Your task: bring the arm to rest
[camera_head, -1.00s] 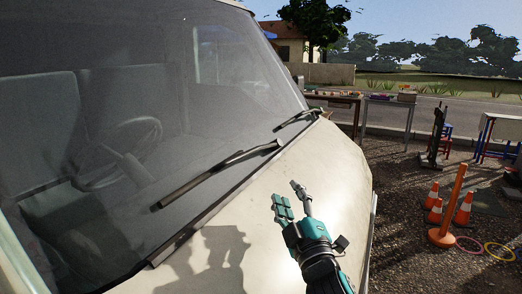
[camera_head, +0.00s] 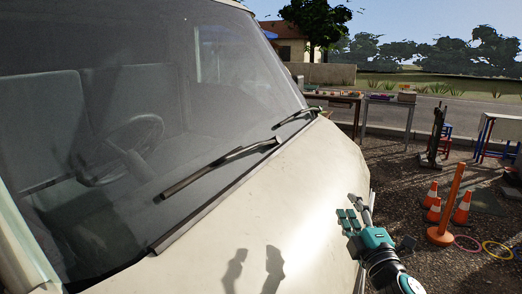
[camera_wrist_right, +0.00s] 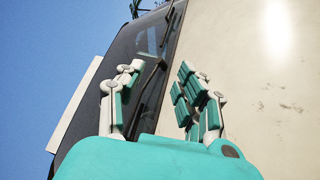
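My right gripper (camera_head: 359,213) is teal and grey and sits at the lower right of the head view, over the right edge of the truck's cream hood (camera_head: 300,205). Its fingers are spread apart with nothing between them. The wrist view shows the same open fingers of the right gripper (camera_wrist_right: 158,92), with the hood and windshield beyond. I cannot tell the exact height of the gripper above the hood. My left gripper is in neither view.
The truck's windshield (camera_head: 150,95) and wiper (camera_head: 215,170) fill the left. To the right, an orange post (camera_head: 452,200) and traffic cones (camera_head: 464,208) stand on gravel near coloured rings (camera_head: 498,250). Tables with goods (camera_head: 390,100) stand farther back.

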